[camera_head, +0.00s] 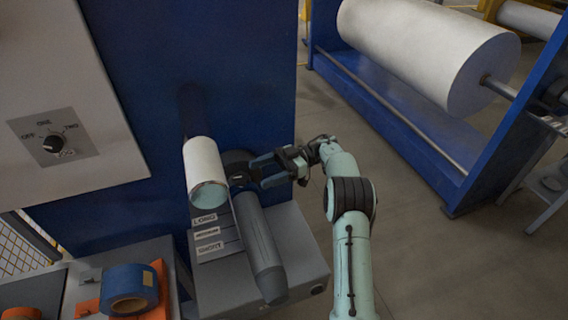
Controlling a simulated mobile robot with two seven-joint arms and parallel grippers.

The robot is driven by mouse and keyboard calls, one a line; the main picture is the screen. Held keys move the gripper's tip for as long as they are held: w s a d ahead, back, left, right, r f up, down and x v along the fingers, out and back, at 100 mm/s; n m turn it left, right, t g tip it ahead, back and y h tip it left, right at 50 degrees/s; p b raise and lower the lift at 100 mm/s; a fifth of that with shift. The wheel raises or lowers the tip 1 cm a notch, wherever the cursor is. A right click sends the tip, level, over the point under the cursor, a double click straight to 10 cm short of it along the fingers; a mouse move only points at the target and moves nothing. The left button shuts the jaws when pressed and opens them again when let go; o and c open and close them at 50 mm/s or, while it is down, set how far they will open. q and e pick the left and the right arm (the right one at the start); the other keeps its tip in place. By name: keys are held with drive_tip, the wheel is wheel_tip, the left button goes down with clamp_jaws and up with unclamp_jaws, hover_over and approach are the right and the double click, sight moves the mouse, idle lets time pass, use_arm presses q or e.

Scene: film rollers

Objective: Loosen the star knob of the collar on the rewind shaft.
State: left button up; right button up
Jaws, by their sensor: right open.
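A dark grey shaft (258,245) sticks out from the blue machine panel toward me, beside a white roll. A dark round collar (236,158) sits around the shaft's far end. A small dark knob-like part (239,179) shows at the collar's front; its star shape is too small to make out. My right gripper (256,172) comes in from the right, with its open fingers pointing left at the collar and knob. The fingertips are very close to the knob; I cannot tell whether they touch it. My left gripper is not in view.
The white roll (204,163) is just left of the collar. Below is a grey box (300,262) with a label plate (208,236). A switch panel (53,138) and a blue tape roll (130,287) are at left. Open floor lies right, before a large film roll (425,50).

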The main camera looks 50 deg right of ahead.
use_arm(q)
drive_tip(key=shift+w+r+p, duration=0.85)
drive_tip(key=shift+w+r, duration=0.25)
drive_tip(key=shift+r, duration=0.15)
use_arm(e)
drive_tip(key=v, duration=0.6)
drive_tip(key=shift+d, duration=0.25)
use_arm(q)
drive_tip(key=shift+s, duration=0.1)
use_arm(e)
drive_tip(key=shift+r, duration=0.1)
